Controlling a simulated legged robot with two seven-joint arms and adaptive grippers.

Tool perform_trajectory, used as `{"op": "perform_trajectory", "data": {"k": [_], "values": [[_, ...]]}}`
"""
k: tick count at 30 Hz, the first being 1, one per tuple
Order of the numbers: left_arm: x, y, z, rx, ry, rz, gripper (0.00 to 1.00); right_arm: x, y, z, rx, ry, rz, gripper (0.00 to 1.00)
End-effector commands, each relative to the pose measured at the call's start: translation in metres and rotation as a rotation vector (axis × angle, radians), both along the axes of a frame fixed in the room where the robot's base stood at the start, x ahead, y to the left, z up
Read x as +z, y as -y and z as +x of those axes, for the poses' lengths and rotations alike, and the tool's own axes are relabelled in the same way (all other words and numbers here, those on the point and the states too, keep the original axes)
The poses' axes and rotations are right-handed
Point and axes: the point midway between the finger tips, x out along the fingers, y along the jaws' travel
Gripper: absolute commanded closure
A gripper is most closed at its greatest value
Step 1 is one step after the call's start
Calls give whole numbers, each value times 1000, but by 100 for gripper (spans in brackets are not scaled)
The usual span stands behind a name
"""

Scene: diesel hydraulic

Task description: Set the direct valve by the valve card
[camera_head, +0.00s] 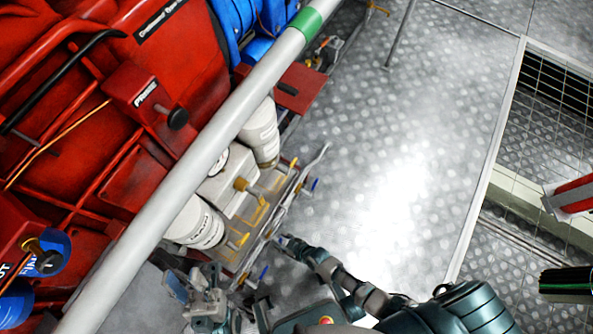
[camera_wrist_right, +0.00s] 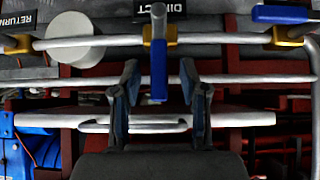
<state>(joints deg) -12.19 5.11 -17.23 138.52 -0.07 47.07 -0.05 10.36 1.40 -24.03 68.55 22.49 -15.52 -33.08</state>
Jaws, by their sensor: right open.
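In the right wrist view, the direct valve (camera_wrist_right: 158,72) has a yellow body on a horizontal grey pipe. Its blue lever hangs down, across the pipe. Part of the upside-down DIRECT label (camera_wrist_right: 160,8) shows just above it. My right gripper (camera_wrist_right: 160,75) is open, its two fingers on either side of the lever's lower end; I cannot tell whether they touch it. In the head view, my right gripper (camera_head: 283,240) is at the pipe rack's edge. My left gripper (camera_head: 195,285) is at the bottom, its jaw state unclear. I cannot make out the valve card.
Another blue-levered valve (camera_wrist_right: 285,14) has its lever along the pipe, at right. A RETURN label (camera_wrist_right: 18,18) and a pale disc (camera_wrist_right: 75,38) are at left. A thick grey pipe (camera_head: 190,165) crosses the red machine (camera_head: 70,80). Metal floor (camera_head: 400,150) lies clear to the right.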

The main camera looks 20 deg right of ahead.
Motion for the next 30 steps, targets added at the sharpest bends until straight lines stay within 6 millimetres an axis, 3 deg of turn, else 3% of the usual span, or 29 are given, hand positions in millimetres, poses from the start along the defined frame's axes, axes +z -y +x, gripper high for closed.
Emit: {"op": "perform_trajectory", "data": {"k": [15, 30], "values": [[0, 0, 0, 0, 0, -1, 62, 65, 37, -56, 0, -5, -7, 56], [0, 0, 2, 0, -2, -2, 62, 72, 40, -60, -1, -4, -8, 56]]}}
